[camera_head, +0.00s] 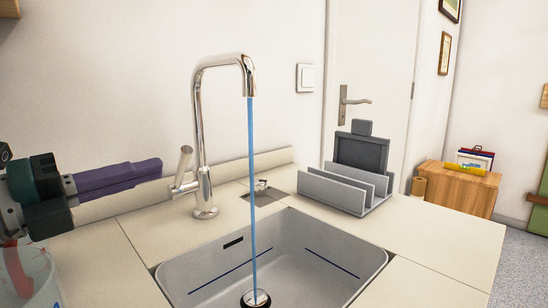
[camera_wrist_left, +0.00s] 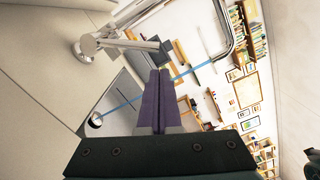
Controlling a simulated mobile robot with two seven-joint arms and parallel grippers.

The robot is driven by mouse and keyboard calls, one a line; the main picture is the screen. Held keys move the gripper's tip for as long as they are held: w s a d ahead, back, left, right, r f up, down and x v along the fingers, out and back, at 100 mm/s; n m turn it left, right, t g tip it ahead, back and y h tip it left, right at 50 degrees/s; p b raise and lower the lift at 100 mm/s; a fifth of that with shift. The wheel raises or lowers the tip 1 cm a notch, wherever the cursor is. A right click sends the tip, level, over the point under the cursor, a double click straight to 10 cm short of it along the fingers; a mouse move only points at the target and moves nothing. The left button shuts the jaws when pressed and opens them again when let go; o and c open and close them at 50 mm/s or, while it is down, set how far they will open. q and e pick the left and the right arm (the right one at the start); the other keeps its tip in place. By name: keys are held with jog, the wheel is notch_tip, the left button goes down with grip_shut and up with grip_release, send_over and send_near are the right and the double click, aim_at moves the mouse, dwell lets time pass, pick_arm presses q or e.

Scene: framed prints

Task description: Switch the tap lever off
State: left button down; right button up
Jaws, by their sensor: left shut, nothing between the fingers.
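The chrome tap (camera_head: 200,130) stands behind the sink, with its tall curved spout reaching over the basin. Its lever (camera_head: 183,166) sticks up and outward on the left of the tap body. Blue water (camera_head: 252,190) runs from the spout down to the drain. My left gripper (camera_head: 161,167) is shut and empty, its purple fingers pointing right toward the lever with a small gap in the head view. In the left wrist view, the lever (camera_wrist_left: 128,43) lies just beyond the purple fingertips (camera_wrist_left: 160,72); contact cannot be told. My right gripper is not in view.
The grey sink basin (camera_head: 190,272) is set into the pale counter (camera_head: 105,262). A grey rack (camera_head: 335,193) stands right of the tap. A door (camera_head: 375,60) and a wooden cabinet (camera_head: 458,190) are beyond.

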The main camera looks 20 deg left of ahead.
aim_at(181, 173)
pick_arm(q)
jog(key=x, duration=0.4)
jog(key=shift+w, duration=0.3)
jog(key=shift+w+a+r+n+p, duration=0.15)
jog(key=shift+r+n+p, duration=0.2)
jog(key=shift+p, duration=0.3)
